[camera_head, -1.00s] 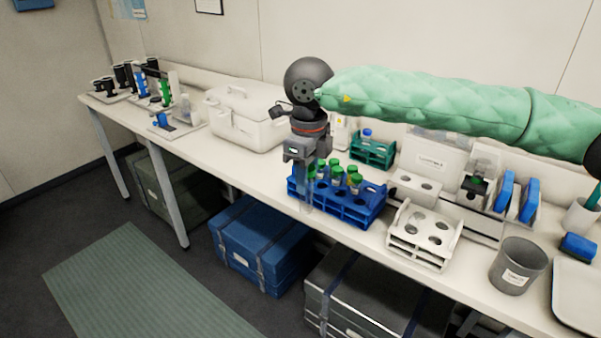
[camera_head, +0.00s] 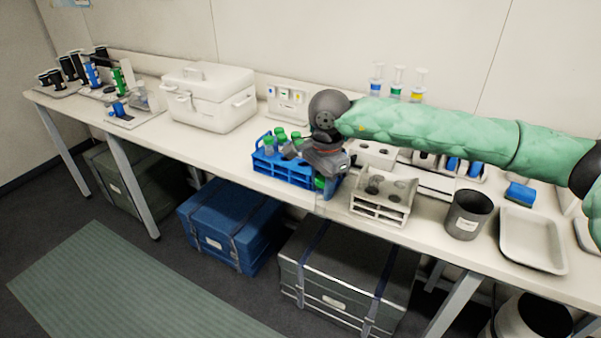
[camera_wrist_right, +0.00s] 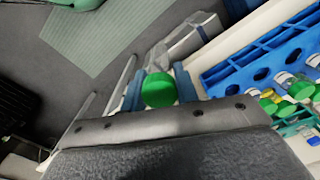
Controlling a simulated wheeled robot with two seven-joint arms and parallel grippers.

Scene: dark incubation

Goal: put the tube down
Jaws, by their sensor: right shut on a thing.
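My right gripper (camera_head: 323,180) is shut on a green-capped clear tube, at the right end of the blue rack in the head view. In the right wrist view the tube's green cap (camera_wrist_right: 158,91) sits between the fingertips. The tube's body is faint in the head view and its lower end is hard to make out. The blue rack (camera_head: 282,176) holds several green-capped tubes at its left part; it also shows in the right wrist view (camera_wrist_right: 237,72) with several empty holes. A white rack (camera_head: 378,208) stands just right of the gripper. My left gripper is not in view.
A grey cup (camera_head: 467,216) and a white tray (camera_head: 533,240) stand right of the white rack. A white lidded box (camera_head: 209,100) stands left of the blue rack. The bench front edge runs close below the racks. My right arm covers part of the back.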

